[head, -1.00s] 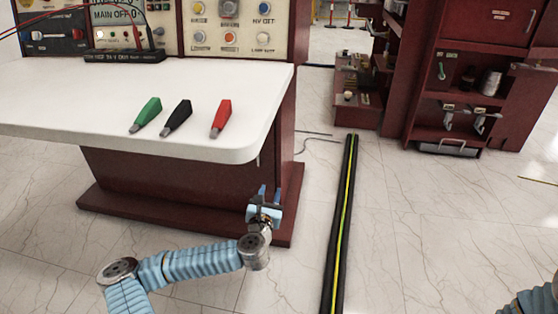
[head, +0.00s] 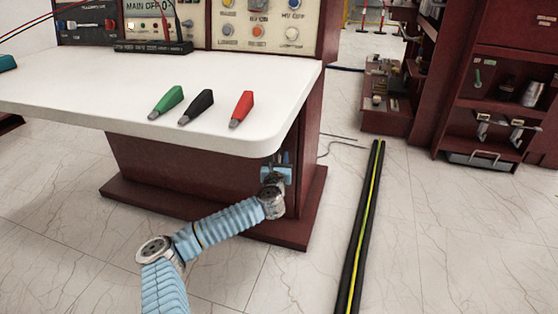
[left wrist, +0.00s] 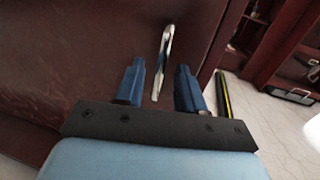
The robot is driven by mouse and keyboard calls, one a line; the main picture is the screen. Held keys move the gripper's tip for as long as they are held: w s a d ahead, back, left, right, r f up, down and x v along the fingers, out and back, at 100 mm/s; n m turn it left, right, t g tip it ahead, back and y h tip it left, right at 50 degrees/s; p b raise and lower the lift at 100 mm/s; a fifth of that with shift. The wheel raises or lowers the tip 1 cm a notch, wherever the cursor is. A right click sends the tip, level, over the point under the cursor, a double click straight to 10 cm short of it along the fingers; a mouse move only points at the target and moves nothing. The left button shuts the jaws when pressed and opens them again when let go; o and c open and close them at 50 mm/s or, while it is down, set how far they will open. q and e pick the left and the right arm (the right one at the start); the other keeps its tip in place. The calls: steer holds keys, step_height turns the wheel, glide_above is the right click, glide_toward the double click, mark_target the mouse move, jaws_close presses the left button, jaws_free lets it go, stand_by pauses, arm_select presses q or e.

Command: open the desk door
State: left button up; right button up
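The desk has a white top (head: 130,95) and a dark red body (head: 190,175). My left gripper (head: 276,165) is at the body's right end, below the top's rounded corner. In the left wrist view, the dark red door panel (left wrist: 85,50) fills the upper left and looks shut. A silver bar handle (left wrist: 163,58) stands on it. My two blue fingers are open, one on each side of the handle in the picture. I cannot tell whether the handle lies fully between them or still ahead. The right gripper is not in view.
Green (head: 166,102), black (head: 196,107) and red (head: 242,108) clips lie on the desk top. A black and yellow floor cable cover (head: 364,225) runs right of the desk. A dark red cabinet (head: 500,90) stands farther right.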

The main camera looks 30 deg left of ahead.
arm_select(q)
steer(key=shift+w, duration=0.15)
jaws_close()
stand_by(0.4)
